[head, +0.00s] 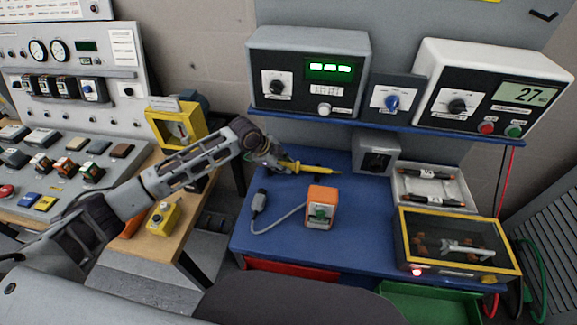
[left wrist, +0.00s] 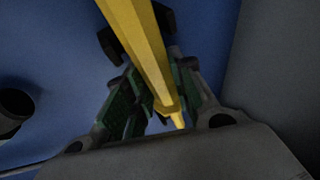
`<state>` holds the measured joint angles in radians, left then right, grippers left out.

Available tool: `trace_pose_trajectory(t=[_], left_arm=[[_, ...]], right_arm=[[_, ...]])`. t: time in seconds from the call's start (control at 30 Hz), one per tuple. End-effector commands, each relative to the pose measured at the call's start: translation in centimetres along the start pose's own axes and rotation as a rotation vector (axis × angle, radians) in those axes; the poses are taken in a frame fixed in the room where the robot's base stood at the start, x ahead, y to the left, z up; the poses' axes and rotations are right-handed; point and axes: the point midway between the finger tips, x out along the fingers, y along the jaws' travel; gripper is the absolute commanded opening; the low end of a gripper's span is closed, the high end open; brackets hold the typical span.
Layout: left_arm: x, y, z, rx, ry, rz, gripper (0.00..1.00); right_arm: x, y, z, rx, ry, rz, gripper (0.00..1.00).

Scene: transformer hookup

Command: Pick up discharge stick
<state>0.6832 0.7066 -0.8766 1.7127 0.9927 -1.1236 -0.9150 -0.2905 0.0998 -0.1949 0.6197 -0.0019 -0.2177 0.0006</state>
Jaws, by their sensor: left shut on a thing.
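The discharge stick (head: 318,171) is a yellow rod at the back left of the blue bench. In the left wrist view the yellow stick (left wrist: 137,40) runs between the finger pads. My left gripper (head: 287,165) is shut on the stick, close above the bench top. The left wrist view shows its two fingers (left wrist: 155,95) on either side of the stick. The stick's far end is cut off in that view. My right gripper is not in view.
On the blue bench (head: 270,242) stand an orange box (head: 320,207) with a grey cable and plug (head: 258,201), a grey block (head: 376,152), a white tray (head: 432,187) and a yellow-rimmed case (head: 458,243). Meters stand on the blue shelf (head: 385,126) above. The bench's front left is clear.

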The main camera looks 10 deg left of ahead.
Motion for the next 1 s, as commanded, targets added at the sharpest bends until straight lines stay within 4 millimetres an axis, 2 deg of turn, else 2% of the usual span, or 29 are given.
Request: trace_pose_trajectory(t=[0.47, 0.8, 1.0], left_arm=[[-0.2, 0.0, -0.1, 0.001, 0.000, 0.002, 0.00], [-3.5, -1.6, -1.5, 0.001, 0.001, -0.001, 0.00], [-4.2, -0.3, -0.2, -0.001, -0.002, 0.001, 0.00]], right_arm=[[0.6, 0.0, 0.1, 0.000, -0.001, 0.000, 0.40], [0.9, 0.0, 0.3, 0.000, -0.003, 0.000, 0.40], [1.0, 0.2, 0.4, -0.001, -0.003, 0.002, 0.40]])
